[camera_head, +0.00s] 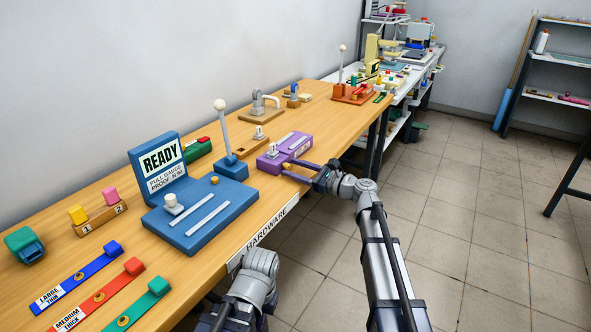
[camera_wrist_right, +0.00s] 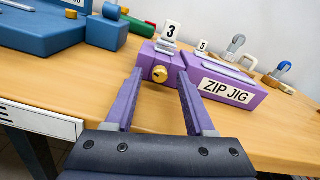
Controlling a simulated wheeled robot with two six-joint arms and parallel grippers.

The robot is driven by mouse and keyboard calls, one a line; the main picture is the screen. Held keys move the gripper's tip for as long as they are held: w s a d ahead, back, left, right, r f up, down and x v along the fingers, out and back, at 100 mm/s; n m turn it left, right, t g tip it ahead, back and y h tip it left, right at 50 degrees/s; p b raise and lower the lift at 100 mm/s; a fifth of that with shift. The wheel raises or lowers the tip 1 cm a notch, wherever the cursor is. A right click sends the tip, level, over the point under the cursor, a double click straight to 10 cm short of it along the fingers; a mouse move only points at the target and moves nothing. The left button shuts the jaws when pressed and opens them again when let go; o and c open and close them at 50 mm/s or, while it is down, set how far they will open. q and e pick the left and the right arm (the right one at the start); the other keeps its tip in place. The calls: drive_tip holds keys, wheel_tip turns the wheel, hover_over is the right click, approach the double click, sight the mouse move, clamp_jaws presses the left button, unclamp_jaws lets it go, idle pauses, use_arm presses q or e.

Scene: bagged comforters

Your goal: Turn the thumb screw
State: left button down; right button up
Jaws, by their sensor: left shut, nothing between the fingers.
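The purple zip jig (camera_head: 268,165) sits at the front edge of the wooden bench; in the right wrist view (camera_wrist_right: 206,79) its label reads ZIP JIG. A round gold thumb screw (camera_wrist_right: 159,75) sticks out of its near face. My right gripper (camera_head: 289,168) is open, its purple fingers pointing at the jig. In the right wrist view the thumb screw shows between the two fingertips, with a gap on each side; contact cannot be seen. My left gripper (camera_head: 226,316) is low at the picture's bottom, below the bench edge, shut and empty, its fingertips mostly hidden.
Left of the jig stands a blue pull gauge (camera_head: 199,211) with a READY panel (camera_head: 160,160) and a white-knobbed lever (camera_head: 221,123). Blue, red and green strips (camera_head: 100,296) lie at the bench's near left. A toggle clamp (camera_head: 260,104) stands behind. Floor is free to the right.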

clamp_jaws()
idle(0.4)
drive_tip(key=shift+n, duration=1.4)
unclamp_jaws()
drive_tip(key=shift+s, duration=0.1)
drive_tip(key=shift+v, duration=3.9)
